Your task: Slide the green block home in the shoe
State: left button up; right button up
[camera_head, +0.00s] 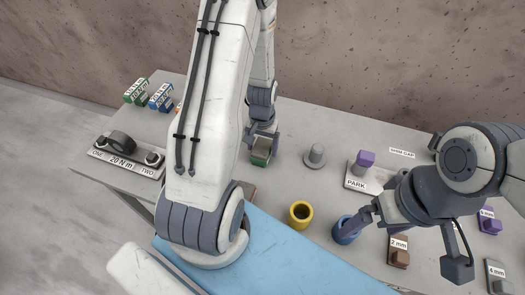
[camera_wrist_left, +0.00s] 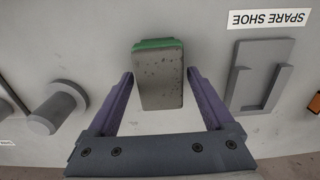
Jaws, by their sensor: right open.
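The green block (camera_head: 260,158) stands on the slab under my left gripper (camera_head: 263,134). In the left wrist view the block (camera_wrist_left: 158,80) shows a green strip on its far edge and a speckled grey face. My left gripper (camera_wrist_left: 158,75) is open, with a finger on each side of it and a small gap at both sides. A grey U-shaped shoe (camera_wrist_left: 240,92) lies to the right, beside an upside-down "SPARE SHOE" label. Whether the block sits in another shoe is unclear. My right gripper (camera_head: 372,222) is open near a blue cup.
A yellow cup (camera_head: 300,214) and the blue cup (camera_head: 345,231) stand nearer. A "20 N m" fixture (camera_head: 125,153) is at left. My left arm hides part of the slab.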

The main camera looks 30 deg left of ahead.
pick_arm(q)
grip_shut()
jog(key=shift+r, duration=0.1)
